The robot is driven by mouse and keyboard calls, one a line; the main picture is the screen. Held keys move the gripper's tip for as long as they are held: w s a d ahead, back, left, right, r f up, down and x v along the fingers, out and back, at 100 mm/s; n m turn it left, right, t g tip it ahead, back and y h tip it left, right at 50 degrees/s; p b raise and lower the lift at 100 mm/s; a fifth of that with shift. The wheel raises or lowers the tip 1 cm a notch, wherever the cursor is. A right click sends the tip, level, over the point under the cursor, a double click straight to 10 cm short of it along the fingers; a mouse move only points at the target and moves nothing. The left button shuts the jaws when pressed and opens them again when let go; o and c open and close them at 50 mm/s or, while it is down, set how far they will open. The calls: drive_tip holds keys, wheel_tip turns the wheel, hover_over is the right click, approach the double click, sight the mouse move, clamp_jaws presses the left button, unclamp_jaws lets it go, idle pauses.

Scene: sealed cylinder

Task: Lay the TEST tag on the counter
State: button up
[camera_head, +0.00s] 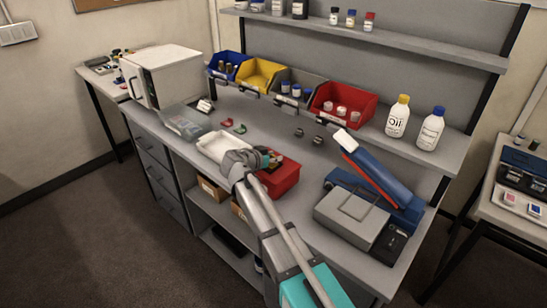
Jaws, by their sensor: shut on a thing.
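My gripper (268,157) is over the counter (300,148), between the white tray and the red bin. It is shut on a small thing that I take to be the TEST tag. The fingers and the arm's end mostly hide it, and I cannot read any lettering. Small red and green patches show at the fingertips, but I cannot tell what they belong to. A small red piece (227,122) and a small green piece (240,129) lie on the counter behind the tray.
The white tray (207,146) and red bin (287,180) flank my gripper. A clear box (184,122) stands left. A grey and blue device (355,212) stands right. Coloured bins (260,74) and two white bottles (431,130) line the back. The counter's middle is fairly clear.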

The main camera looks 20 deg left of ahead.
drive_tip(key=shift+f, duration=0.2)
drive_tip(key=o, duration=0.8)
drive_tip(key=shift+p+v, duration=2.55)
drive_tip(key=shift+v, duration=4.45)
